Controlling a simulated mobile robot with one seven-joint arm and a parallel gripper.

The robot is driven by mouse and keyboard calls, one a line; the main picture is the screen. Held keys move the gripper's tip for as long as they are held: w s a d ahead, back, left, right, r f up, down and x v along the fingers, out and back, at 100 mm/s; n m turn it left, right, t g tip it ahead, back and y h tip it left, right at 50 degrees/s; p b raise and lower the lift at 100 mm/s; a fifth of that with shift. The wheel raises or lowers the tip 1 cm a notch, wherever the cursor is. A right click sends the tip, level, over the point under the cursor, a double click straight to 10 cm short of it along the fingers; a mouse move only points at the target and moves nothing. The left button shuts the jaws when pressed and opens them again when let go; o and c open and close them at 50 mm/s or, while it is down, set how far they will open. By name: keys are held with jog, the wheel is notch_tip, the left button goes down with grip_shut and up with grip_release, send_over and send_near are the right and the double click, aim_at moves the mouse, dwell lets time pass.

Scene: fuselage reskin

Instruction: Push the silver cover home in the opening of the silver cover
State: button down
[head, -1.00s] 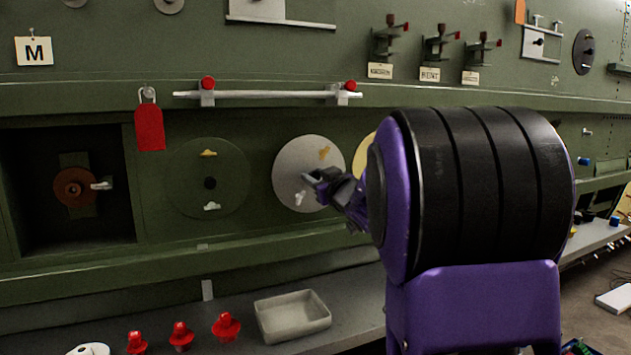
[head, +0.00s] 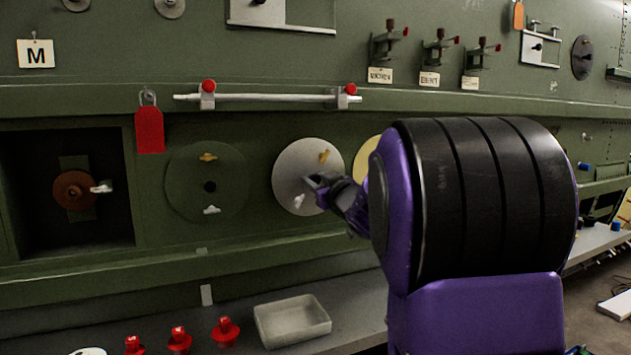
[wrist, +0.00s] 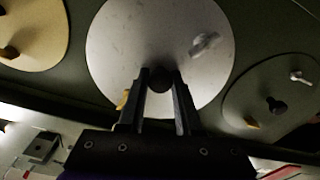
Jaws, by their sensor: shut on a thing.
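The silver cover (head: 300,165) is a round disc on the green fuselage wall, right of the green round cover. It has a tan tab near its top and a pale tab near its bottom. It fills the upper middle of the wrist view (wrist: 125,45). My gripper (head: 318,184) is at the disc's centre, with its fingers (wrist: 160,82) shut on the cover's dark round knob (wrist: 159,76). The disc hides the opening behind it, so I cannot tell how deep it sits.
A green cover (head: 180,182) and an open dark recess (head: 30,180) are to the left. A yellow cover (head: 366,158) is partly hidden behind my arm. A grey tray (head: 292,322) and red plugs (head: 180,340) rest on the shelf below. A white bar (head: 270,97) runs above.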

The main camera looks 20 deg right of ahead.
jog(key=shift+w+r+p, duration=0.1)
jog(key=shift+w+p, duration=0.35)
jog(key=shift+w, duration=1.2)
jog(key=c, duration=0.5)
grip_release()
jog(key=shift+s, duration=0.1)
jog(key=shift+s+f+b, duration=0.15)
jog(key=shift+s+b, duration=0.2)
jog(key=shift+s, duration=0.85)
jog(key=shift+s+f+b, duration=0.1)
jog(key=shift+s+b, duration=0.2)
jog(key=shift+s, duration=0.9)
jog(key=shift+d, duration=0.1)
